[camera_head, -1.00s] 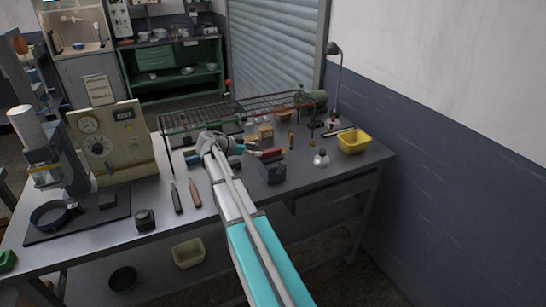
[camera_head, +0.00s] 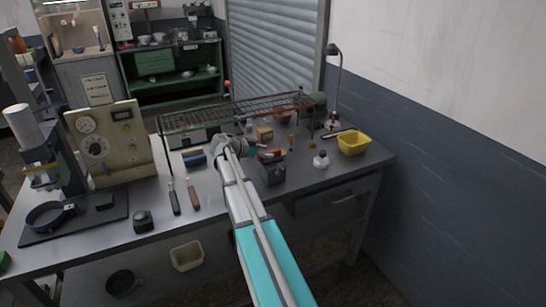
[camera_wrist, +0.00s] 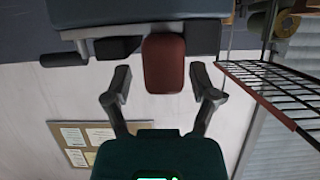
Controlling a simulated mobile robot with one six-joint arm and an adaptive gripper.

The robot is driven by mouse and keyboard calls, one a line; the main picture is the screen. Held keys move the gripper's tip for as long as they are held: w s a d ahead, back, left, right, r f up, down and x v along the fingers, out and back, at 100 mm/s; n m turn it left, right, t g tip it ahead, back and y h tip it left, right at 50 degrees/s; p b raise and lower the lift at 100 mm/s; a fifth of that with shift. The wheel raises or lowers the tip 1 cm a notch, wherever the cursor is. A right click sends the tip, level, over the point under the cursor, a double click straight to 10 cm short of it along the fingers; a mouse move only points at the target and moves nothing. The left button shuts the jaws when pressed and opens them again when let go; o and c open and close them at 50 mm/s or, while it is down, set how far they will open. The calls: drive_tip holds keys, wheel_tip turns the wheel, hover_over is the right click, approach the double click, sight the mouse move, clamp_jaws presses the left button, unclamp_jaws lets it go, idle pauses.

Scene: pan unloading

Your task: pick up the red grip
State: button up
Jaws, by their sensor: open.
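The red grip (camera_wrist: 163,64) is a rounded, dark red block in the wrist view, joined to a grey bar at the top of the picture. My gripper (camera_wrist: 160,80) is open, with one finger on each side of the red grip's near end. Gaps show between the fingers and the grip. In the head view the red grip (camera_head: 271,154) sits at the top of a dark grey box on the bench. My gripper (camera_head: 252,149) comes at it from the left and partly hides that side.
A wire rack (camera_head: 240,108) stands behind my gripper, and its edge shows close on the right in the wrist view (camera_wrist: 275,90). A white-bodied flask (camera_head: 321,161) and a yellow bin (camera_head: 353,143) stand to the right. Two hand tools (camera_head: 184,196) lie front left.

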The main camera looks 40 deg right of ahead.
drive_tip(key=shift+x, duration=0.85)
clamp_jaws()
